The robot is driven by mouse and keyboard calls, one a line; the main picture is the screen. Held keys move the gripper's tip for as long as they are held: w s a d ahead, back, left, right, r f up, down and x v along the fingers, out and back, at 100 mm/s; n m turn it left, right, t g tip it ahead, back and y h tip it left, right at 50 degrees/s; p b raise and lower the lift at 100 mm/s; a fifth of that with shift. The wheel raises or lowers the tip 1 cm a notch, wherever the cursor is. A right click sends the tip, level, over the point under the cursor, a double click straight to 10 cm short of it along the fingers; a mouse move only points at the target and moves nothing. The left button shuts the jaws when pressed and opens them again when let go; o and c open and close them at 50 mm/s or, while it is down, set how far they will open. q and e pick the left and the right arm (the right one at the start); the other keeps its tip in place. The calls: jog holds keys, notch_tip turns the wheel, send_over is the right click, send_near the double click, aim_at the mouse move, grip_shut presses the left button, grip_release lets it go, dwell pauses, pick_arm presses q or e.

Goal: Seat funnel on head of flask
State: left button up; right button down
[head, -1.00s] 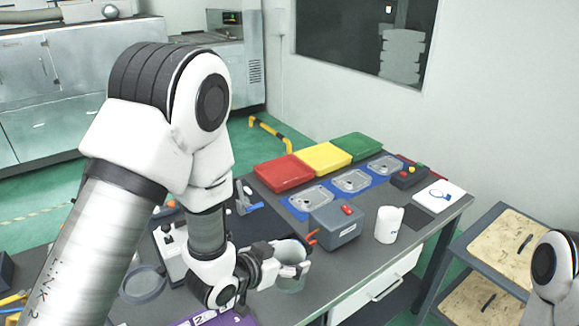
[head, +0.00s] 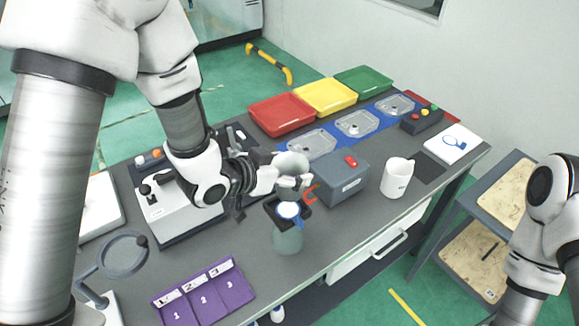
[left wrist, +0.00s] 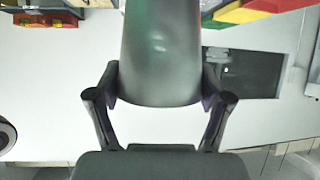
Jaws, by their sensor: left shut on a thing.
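A greenish translucent flask (head: 288,241) stands on the bench below the gripper, near the front edge. A dark piece with a pale disc and blue part shows at its top. I cannot tell whether funnel and flask touch. My right gripper is out of view.
A grey box (head: 340,180) with a red top piece and a white mug (head: 397,178) stand right of the flask. A purple numbered holder (head: 203,296) lies front left, a magnifier (head: 123,253) behind it. A red tray (head: 283,114) is at the back.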

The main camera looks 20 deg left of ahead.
aim_at(278, 189)
pick_arm(q)
jog(key=shift+s+a+f+b, duration=0.15)
jog(key=shift+s+f+b, duration=0.15)
jog(key=shift+f+b, duration=0.15)
jog(key=shift+s+a+f+b, duration=0.15)
jog(key=shift+s+f+b, duration=0.15)
jog(key=shift+f, duration=0.25)
jog(key=shift+s+f, duration=0.15)
jog(key=shift+f, duration=0.15)
jog(key=shift+f+b, duration=0.15)
jog(key=shift+b, duration=0.2)
jog(key=shift+w+d+f, duration=0.1)
jog(key=shift+w+f, duration=0.05)
jog(key=shift+w, duration=0.3)
jog(key=shift+s, duration=0.25)
jog(key=shift+w, duration=0.25)
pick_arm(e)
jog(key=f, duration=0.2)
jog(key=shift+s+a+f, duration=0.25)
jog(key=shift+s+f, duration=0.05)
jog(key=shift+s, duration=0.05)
pick_arm(q)
jog(key=shift+s, duration=0.2)
jog(key=shift+f+b, duration=0.8)
jog(key=shift+f, duration=0.2)
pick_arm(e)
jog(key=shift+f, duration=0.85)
